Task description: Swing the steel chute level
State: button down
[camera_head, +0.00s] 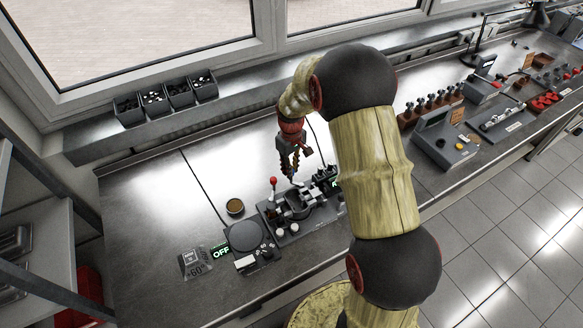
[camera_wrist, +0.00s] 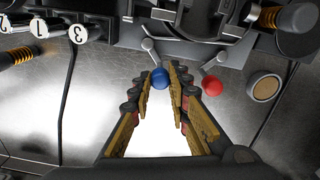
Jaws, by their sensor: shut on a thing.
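The machine (camera_head: 297,208) stands on the steel bench in the head view. Its dark metal body (camera_wrist: 205,20) fills the top of the wrist view. I cannot tell for sure which of its metal parts is the steel chute. A thin lever with a blue ball knob (camera_wrist: 160,79) comes out of the body. My gripper (camera_wrist: 168,72) is shut on the blue knob, which sits between the fingertips. In the head view my gripper (camera_head: 293,176) is over the back of the machine. A second lever with a red knob (camera_wrist: 211,86) stands just right of the fingers.
A round cup (camera_head: 235,207) and an OFF sign (camera_head: 221,251) are left of the machine. Numbered white knobs (camera_wrist: 40,28) are at the upper left of the wrist view. Small bins (camera_head: 165,97) stand on the window ledge.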

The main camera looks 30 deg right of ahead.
dwell(0.4)
jog(key=c, duration=1.7)
grip_release()
jog(key=shift+o, duration=0.2)
notch_tip(320, 180, up, 12)
